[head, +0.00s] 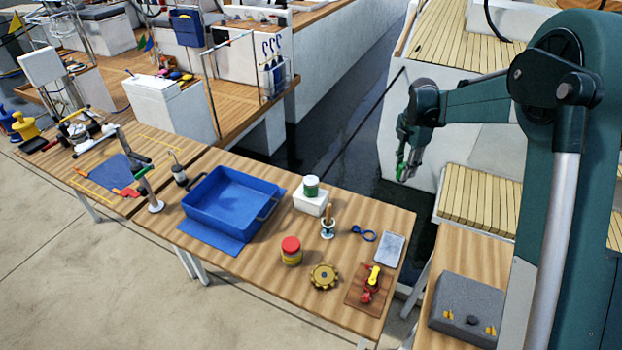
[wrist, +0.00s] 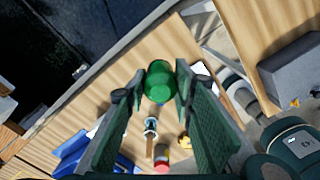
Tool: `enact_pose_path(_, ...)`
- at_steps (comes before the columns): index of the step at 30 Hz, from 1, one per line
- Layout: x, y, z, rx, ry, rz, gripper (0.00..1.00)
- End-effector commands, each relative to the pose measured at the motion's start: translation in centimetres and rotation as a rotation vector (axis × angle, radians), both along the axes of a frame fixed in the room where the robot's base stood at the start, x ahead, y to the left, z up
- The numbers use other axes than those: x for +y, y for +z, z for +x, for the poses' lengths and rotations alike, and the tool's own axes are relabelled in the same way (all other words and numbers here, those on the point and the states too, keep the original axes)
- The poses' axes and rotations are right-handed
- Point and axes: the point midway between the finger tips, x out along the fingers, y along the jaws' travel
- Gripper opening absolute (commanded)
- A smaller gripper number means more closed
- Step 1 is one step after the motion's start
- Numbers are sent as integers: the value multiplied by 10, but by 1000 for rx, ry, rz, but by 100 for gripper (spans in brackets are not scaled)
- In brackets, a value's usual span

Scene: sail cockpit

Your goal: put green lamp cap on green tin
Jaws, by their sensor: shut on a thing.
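My gripper (head: 403,168) is raised above and beyond the table's back right corner, over the gap between table and boat. It is shut on the green lamp cap (wrist: 159,85), a rounded green piece between the two fingertips in the wrist view. In the head view the cap is too small to make out clearly. The green tin (head: 311,187) is green with a pale band and stands upright on a white box (head: 311,204) at the table's back edge. My gripper is well apart from it, to its right and higher. I cannot make out the tin in the wrist view.
The wooden table (head: 245,258) also holds a blue tray (head: 228,215), a yellow tin with a red lid (head: 291,251), a small spool stand (head: 327,229), a blue shackle (head: 363,234), a toothed yellow disc (head: 324,277) and a grey pad (head: 389,248). A grey case (head: 466,309) sits right.

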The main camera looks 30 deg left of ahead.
Motion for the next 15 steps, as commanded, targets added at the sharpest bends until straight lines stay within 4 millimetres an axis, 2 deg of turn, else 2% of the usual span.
enact_pose_path(1,19,5,-3,0,28,0,13)
enact_pose_path(3,42,9,-7,0,64,0,13)
enact_pose_path(15,173,33,-41,0,272,0,13)
